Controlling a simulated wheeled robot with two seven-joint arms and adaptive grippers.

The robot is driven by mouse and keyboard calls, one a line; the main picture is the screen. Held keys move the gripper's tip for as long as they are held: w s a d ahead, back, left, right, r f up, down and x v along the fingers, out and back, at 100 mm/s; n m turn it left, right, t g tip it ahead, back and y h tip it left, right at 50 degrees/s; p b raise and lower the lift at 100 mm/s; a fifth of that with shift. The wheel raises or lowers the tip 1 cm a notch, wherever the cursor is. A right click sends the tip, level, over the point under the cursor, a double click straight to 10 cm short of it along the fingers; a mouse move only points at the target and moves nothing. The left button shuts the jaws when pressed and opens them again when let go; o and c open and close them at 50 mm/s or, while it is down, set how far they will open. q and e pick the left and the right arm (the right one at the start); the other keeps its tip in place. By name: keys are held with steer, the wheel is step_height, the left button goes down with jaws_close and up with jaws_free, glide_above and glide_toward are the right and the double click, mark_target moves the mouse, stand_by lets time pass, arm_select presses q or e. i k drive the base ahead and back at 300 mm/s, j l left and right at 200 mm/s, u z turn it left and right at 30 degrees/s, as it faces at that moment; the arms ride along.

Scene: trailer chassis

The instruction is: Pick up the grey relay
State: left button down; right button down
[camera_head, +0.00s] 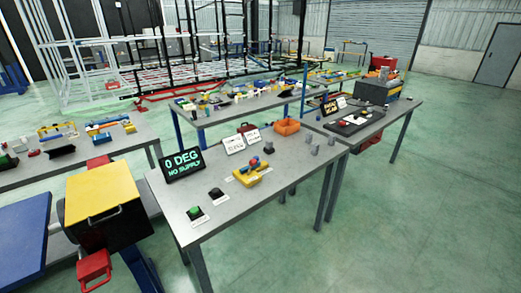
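Several small grey upright blocks stand near the right end of the nearest grey table (285,190). One grey block (314,150) is closest to the front, and another grey block (332,141) is a little to its right. They are too small to tell which is the grey relay. Neither of my grippers is in view.
The table also holds a display reading "0 DEG NO SUPPLY" (184,165), a yellow tray (252,178), an orange bin (287,127) and a green button (194,213). A yellow-topped box (103,192) stands front left. Green floor (400,220) is clear at right.

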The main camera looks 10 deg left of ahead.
mark_target(269, 143)
steer(key=i+l+u, duration=0.15)
steer(key=i+l, duration=0.4)
steer(key=i+l+u, duration=0.2)
steer(key=i+l, duration=0.35)
steer(key=i+l+u, duration=0.15)
steer(key=i+l, duration=0.35)
steer(key=l, duration=0.2)
